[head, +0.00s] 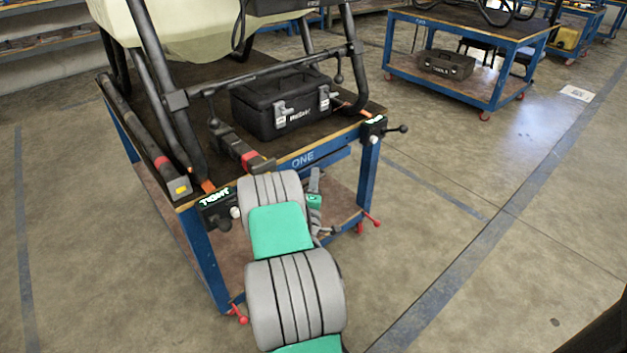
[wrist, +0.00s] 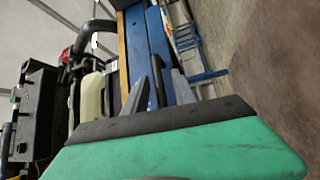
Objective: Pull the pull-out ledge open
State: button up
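The pull-out ledge (head: 328,158) appears as a dark blue strip under the front edge of the blue workbench (head: 302,160) marked ONE. It looks nearly flush with the bench front. My gripper (head: 315,178) is just below and in front of it, partly hidden by my own arm in the head view. In the wrist view, my gripper (wrist: 166,72) has its fingers apart, with blue metal of the bench front (wrist: 137,45) beyond the tips. I see nothing held between them. Whether a finger touches the ledge cannot be told.
A black toolbox (head: 285,103) and a drone frame (head: 180,110) stand on the bench top. Clamps (head: 374,128) sit at the bench corners, one labelled TIGHT (head: 215,203). Another blue bench (head: 470,50) stands behind. The floor to the right is clear.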

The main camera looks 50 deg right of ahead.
grip_shut()
dwell(1.3)
